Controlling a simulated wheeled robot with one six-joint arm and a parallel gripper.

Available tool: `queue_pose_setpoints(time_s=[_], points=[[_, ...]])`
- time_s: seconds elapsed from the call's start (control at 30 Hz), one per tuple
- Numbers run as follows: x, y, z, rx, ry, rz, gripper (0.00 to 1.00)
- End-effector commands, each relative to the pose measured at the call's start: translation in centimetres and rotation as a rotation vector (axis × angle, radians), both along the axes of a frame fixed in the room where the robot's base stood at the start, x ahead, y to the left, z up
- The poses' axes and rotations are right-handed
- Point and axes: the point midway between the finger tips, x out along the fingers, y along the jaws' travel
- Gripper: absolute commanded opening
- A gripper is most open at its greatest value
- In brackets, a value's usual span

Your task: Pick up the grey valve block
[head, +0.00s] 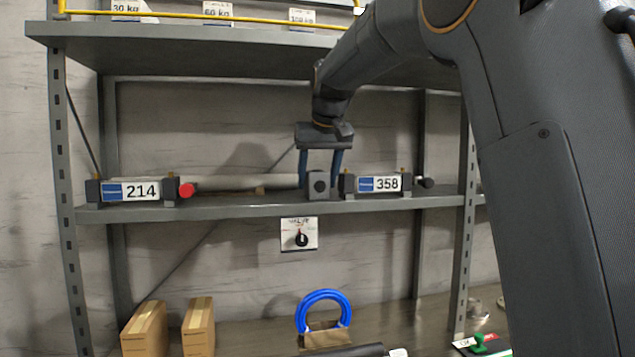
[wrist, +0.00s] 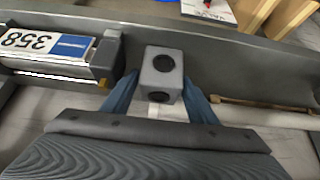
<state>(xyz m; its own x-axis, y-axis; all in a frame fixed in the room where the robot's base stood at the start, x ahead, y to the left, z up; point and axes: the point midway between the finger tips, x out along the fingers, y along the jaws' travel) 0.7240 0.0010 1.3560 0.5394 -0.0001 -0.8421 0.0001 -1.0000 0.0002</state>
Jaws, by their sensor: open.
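The grey valve block (head: 319,186) is a small cube with a dark round port on its front, on the middle shelf between the two number plates. In the wrist view the grey valve block (wrist: 163,73) shows dark round holes on two faces. My gripper (head: 320,178) reaches down from above with its blue fingers on either side of the block. In the wrist view my gripper's fingers (wrist: 162,92) stand open, one to each side of the block. Whether they touch it I cannot tell.
The 358 plate unit (head: 380,184) stands close beside the block on the right. The 214 plate unit (head: 138,190) with a red knob is at the left. A pale pipe (head: 240,182) runs behind along the shelf (head: 240,207). A valve sign (head: 299,234) hangs below.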

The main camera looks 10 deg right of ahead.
Motion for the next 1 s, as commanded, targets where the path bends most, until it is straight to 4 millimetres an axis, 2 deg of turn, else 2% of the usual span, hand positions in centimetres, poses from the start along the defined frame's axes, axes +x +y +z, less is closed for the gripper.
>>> queue_pose_setpoints(time_s=[0.27, 0.5, 0.83, 1.0], points=[[0.2, 0.0, -0.4, 0.000, -0.001, 0.000, 0.53], [0.2, 0.0, -0.3, 0.000, -0.001, 0.000, 0.15], [0.2, 0.0, 0.0, 0.000, -0.003, 0.000, 0.15], [0.3, 0.0, 1.2, 0.000, -0.004, 0.000, 0.15]])
